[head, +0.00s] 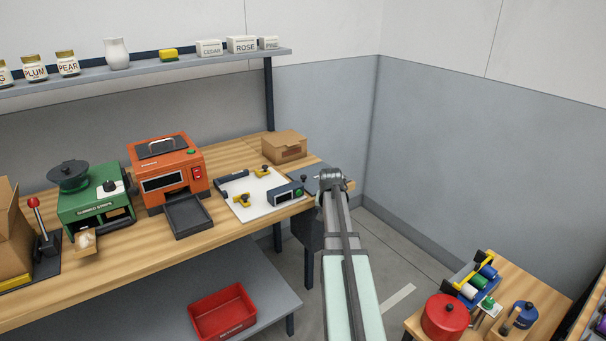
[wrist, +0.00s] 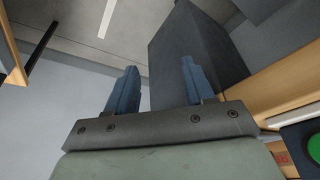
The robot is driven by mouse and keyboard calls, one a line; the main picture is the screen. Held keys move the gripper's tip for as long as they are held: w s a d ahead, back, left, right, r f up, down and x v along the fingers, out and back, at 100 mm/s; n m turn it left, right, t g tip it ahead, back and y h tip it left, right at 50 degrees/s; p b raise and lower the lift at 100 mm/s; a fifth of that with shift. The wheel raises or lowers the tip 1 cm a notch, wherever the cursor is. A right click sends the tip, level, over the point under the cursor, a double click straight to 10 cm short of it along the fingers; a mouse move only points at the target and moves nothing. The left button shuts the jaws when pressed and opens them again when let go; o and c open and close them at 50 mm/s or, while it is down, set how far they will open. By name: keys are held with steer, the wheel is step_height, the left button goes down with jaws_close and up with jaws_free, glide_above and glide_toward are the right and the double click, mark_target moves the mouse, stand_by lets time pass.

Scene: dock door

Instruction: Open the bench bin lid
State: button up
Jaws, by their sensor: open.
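The bench bin appears to be a dark grey box at the right end of the workbench. Part of its side (head: 312,240) shows below the bench top in the head view, partly behind my arm. A flat grey-blue panel (head: 312,174) at bench height may be its lid, lying flat, but I cannot tell for sure. In the wrist view the dark box (wrist: 185,42) lies beyond my gripper (wrist: 156,80), whose two blue fingers are apart with nothing between them. In the head view my arm's end is over the bench's right end, and its fingers are hidden.
The wooden bench (head: 140,250) carries a blue-grey device (head: 285,194), a white board (head: 252,207), a cardboard box (head: 284,147) and an orange machine (head: 170,170). A red crate (head: 222,312) sits on the lower shelf. A second table (head: 425,325) stands at lower right.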

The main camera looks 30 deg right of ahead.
steer(key=d+r+m, duration=0.1)
steer(key=d+r, duration=0.4)
steer(key=r, duration=0.2)
steer(key=shift+n+t+h, duration=0.3)
steer(key=shift+n, duration=0.1)
steer(key=w+a+r, duration=0.1)
steer(key=w+r, duration=0.1)
steer(key=w+a+r, duration=0.2)
steer(key=r, duration=0.1)
steer(key=w+a+r, duration=0.1)
steer(key=w+r, duration=0.1)
steer(key=r, duration=0.1)
steer(key=shift+w+a, duration=0.25)
steer(key=shift+w, duration=0.15)
glide_toward(304, 176)
steer(key=shift+n, duration=0.3)
steer(key=x, duration=0.8)
steer(key=shift+w, duration=0.1)
jaws_close()
